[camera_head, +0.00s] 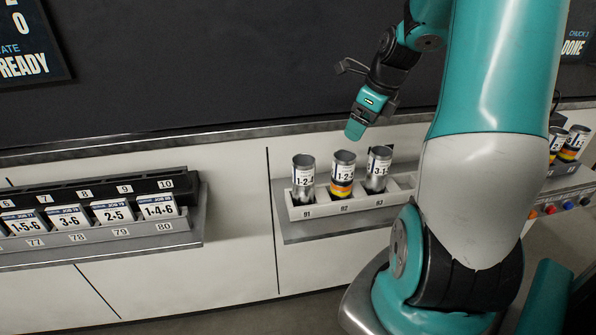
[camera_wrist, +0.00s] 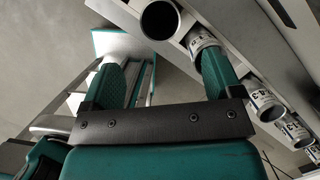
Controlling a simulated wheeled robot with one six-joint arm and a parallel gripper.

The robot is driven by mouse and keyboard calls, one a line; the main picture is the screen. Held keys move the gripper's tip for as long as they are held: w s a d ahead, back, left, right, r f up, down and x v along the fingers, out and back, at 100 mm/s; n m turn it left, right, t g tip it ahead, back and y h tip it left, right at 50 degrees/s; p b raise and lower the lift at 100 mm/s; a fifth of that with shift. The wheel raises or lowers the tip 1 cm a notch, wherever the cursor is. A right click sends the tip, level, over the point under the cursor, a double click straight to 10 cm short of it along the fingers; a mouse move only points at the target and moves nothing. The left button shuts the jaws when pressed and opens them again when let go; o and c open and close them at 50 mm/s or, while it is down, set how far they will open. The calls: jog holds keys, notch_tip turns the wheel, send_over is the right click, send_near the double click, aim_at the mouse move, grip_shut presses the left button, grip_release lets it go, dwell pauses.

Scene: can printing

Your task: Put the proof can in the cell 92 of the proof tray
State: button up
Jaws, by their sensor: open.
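The proof tray (camera_head: 295,211) is a light rack on a grey shelf, with cells marked 91, 92 and 93 in view. A can with yellow, orange and dark bands (camera_head: 343,176) stands upright in cell 92. I cannot tell by name which is the proof can. My gripper (camera_head: 355,128) is open and empty, above and behind these cans. In the wrist view its fingers (camera_wrist: 163,62) are spread, with a can's dark open top (camera_wrist: 160,19) beyond them.
At the left, a rack (camera_head: 100,240) holds several job cards over numbered slots. My arm hides the tray's right end. Further cans (camera_head: 570,143) stand at the far right, above coloured buttons (camera_head: 567,205). The wall panel between the shelves is clear.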

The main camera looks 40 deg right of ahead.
jog(key=w+a+r+n+y, duration=0.1)
jog(key=a+r+n, duration=0.1)
jog(key=a+n, duration=0.9)
jog(key=w+a+r+n+y, duration=0.1)
jog(key=a+r+n, duration=0.1)
jog(key=a+n, duration=0.8)
jog(key=s+a+n+g, duration=0.1)
jog(key=s+a+n, duration=0.6)
jog(key=a+n, duration=0.2)
jog(key=s+a+r+n+g+y, duration=0.1)
jog(key=s+a+n+g, duration=0.1)
jog(key=s+a+n, duration=0.4)
jog(key=a+n, duration=0.3)
jog(key=n, duration=0.1)
jog(key=shift+s+r, duration=0.3)
jog(key=shift+s, duration=0.1)
